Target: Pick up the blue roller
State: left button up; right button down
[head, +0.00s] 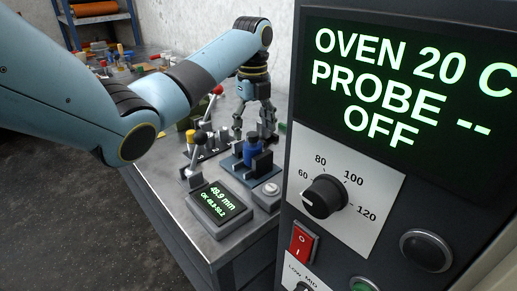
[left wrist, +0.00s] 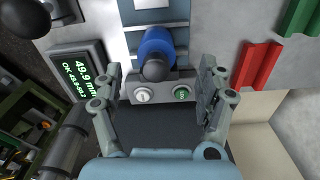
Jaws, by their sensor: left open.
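The blue roller (head: 251,151) sits in a dark blue and black gauge fixture (head: 264,165) on the metal bench. In the left wrist view the blue roller (left wrist: 156,45) shows near the top middle, with a dark round end towards me. My left gripper (head: 254,132) hangs from above just over and behind the fixture in the head view. In the left wrist view its open fingers (left wrist: 160,85) are spread wide, with nothing between them. The roller lies ahead of the fingertips, apart from them as far as I can tell. My right gripper is not in view.
A display (head: 221,203) reading 49.9 mm stands in front of the fixture, beside a button box (head: 267,195). Levers with black (head: 199,137) and red knobs stand to the left. A large oven panel (head: 350,190) blocks the right side. Red (left wrist: 257,66) and green channels lie right in the wrist view.

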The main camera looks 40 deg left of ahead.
aim_at(253, 133)
pick_arm(q)
jog(key=shift+s+f, duration=0.25)
jog(key=shift+f, duration=1.3)
notch_tip(253, 133, down, 4)
jog(key=shift+f, duration=0.6)
jog(key=shift+c, duration=0.4)
jog(key=c, duration=0.5)
grip_shut()
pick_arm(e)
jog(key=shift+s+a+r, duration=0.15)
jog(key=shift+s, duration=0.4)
